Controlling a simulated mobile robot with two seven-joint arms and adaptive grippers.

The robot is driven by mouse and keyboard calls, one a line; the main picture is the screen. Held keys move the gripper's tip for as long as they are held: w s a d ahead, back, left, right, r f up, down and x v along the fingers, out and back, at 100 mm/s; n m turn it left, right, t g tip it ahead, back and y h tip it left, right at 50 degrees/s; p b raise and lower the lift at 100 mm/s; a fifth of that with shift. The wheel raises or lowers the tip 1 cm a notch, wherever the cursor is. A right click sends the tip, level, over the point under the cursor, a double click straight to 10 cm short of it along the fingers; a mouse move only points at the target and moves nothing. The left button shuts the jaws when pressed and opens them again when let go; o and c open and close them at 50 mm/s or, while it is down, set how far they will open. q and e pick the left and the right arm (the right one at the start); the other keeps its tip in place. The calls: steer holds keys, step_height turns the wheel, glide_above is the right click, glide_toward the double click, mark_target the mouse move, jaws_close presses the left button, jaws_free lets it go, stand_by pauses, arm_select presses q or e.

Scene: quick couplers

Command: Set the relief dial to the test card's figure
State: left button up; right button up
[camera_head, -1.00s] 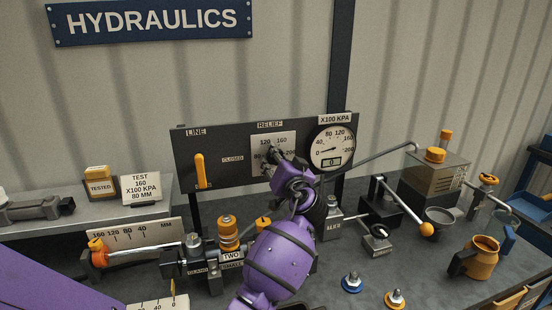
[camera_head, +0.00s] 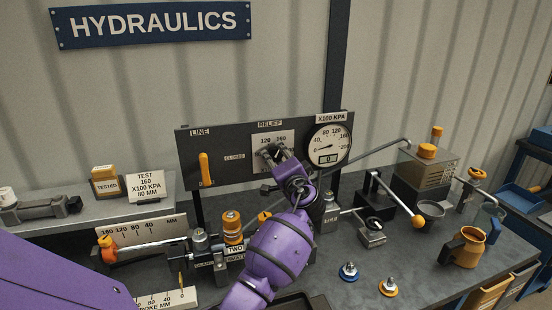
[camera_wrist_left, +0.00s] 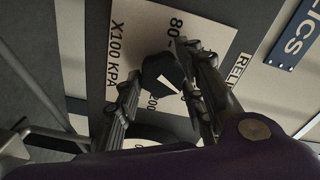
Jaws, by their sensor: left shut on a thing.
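The relief dial has a white scale plate (camera_head: 285,140); 120 and 160 are readable in the head view. My left gripper (camera_head: 268,153) is at this plate and covers most of the knob. In the left wrist view the black knob (camera_wrist_left: 160,72) with a white pointer mark sits between the fingers of my left gripper (camera_wrist_left: 158,85), which is shut on it. The figure the pointer marks cannot be told. My right gripper is not in view.
The pressure gauge (camera_head: 329,145) right of the dial shows 0 on its small display. The orange line lever (camera_head: 205,169) stands upright left of it.

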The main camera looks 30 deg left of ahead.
arm_select(q)
steer(key=shift+w+d, duration=0.1)
steer(key=shift+d, duration=0.05)
steer(key=o, duration=1.1)
steer(key=shift+s+d, duration=0.15)
steer(key=shift+s, duration=0.05)
steer(key=v, duration=1.1)
steer(key=shift+s+d, duration=0.15)
steer(key=shift+d, duration=0.1)
steer(key=shift+f, duration=0.1)
